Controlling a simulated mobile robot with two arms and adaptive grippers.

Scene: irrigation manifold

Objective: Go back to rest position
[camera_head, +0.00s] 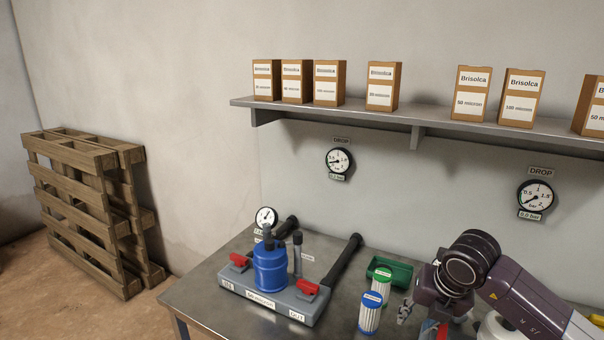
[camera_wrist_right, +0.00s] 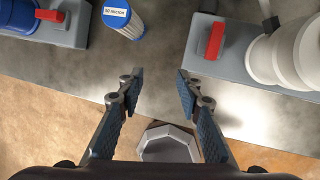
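My right gripper (camera_head: 422,318) hangs over the front of the metal table in the head view, its arm coming in from the right. In the right wrist view the two fingers (camera_wrist_right: 159,80) are spread apart with nothing between them. Beyond the fingertips in that view lies bare tabletop, with a blue-capped filter cartridge (camera_wrist_right: 120,18) ahead and to the left. My left gripper shows in neither view.
A manifold with a blue housing (camera_head: 270,267) and red handles stands on the table (camera_head: 205,285). A blue-capped cartridge (camera_head: 370,314), a green-capped cartridge (camera_head: 381,282) and a green tray (camera_head: 402,272) stand near my right gripper. A white housing (camera_wrist_right: 285,55) is at right.

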